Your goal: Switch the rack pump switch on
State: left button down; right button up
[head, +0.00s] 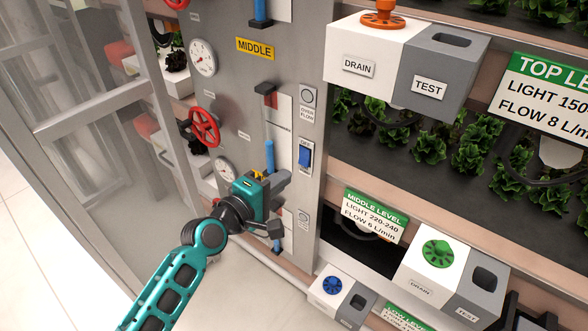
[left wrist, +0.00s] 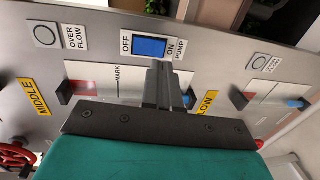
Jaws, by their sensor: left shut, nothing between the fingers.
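The pump switch is a blue rocker (head: 304,157) in a white plate on the grey rack post. In the left wrist view the blue rocker (left wrist: 149,47) has OFF at its left end, ON at its right end and PUMP beyond. I cannot tell which end is pressed in. My left gripper (head: 282,182) is shut and empty, just below the switch in the head view. In the left wrist view its closed fingers (left wrist: 164,72) point at the plate near the rocker's ON end. I cannot tell whether they touch it. My right gripper is not in view.
An overflow button (head: 308,96) sits above the switch and another button (head: 303,217) below. A red valve wheel (head: 205,126) and gauges (head: 203,57) are to the left. White-and-grey drain/test boxes (head: 366,60) jut out at the right, by lettuce trays.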

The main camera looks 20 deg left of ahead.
aim_at(303, 163)
pick_arm(q)
jog(key=shift+x, duration=2.5)
